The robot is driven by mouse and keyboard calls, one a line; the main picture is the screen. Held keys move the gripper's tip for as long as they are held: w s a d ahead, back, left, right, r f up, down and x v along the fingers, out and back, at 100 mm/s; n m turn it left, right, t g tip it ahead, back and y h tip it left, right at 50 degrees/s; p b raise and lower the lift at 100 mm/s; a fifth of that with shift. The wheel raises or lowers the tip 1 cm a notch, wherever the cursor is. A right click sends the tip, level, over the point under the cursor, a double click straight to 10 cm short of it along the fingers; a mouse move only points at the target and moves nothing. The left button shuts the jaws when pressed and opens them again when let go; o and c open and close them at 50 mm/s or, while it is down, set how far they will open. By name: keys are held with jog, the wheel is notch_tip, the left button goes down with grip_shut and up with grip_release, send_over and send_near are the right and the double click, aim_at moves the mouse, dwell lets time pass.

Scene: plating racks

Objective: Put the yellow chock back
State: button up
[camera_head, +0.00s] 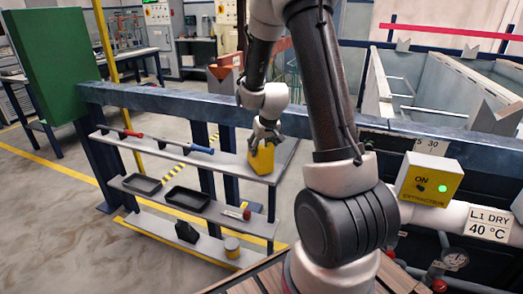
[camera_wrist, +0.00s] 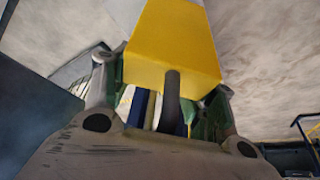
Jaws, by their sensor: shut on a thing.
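The yellow chock (camera_head: 262,161) is a wedge-like block at the right end of the top shelf (camera_head: 222,165) in the head view. My gripper (camera_head: 264,143) comes down from above and is shut on the chock's upper part. In the wrist view the chock (camera_wrist: 172,50) fills the upper middle, between the fingers of my gripper (camera_wrist: 160,88). I cannot tell whether the chock's underside touches the shelf or hangs just above it.
The top shelf also bears a red-handled tool (camera_head: 120,131) and a blue-handled tool (camera_head: 190,147). Black trays (camera_head: 187,200) lie on the middle shelf; a black block (camera_head: 186,232) and a can (camera_head: 232,246) stand on the bottom one. A blue beam (camera_head: 160,98) runs behind.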

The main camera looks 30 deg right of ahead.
jog(key=shift+f, duration=0.55)
jog(key=shift+f, duration=0.1)
jog(key=o, duration=1.6)
jog(key=shift+c, duration=0.2)
jog(key=s+a+f+v, duration=0.1)
jog(key=s+v, duration=0.1)
jog(key=v, duration=0.9)
jog(key=s+a+f+v, duration=0.1)
jog(key=s+a+v, duration=0.1)
jog(key=v, duration=0.9)
jog(key=s+a+r, duration=0.1)
jog(key=s+r, duration=0.2)
jog(key=s, duration=0.6)
jog(key=s+a+r+n, duration=0.1)
jog(key=s+a+r, duration=0.1)
jog(key=s, duration=0.7)
jog(key=shift+a+r+y, duration=0.2)
jog(key=shift+r+y, duration=0.1)
jog(key=shift+r, duration=0.25)
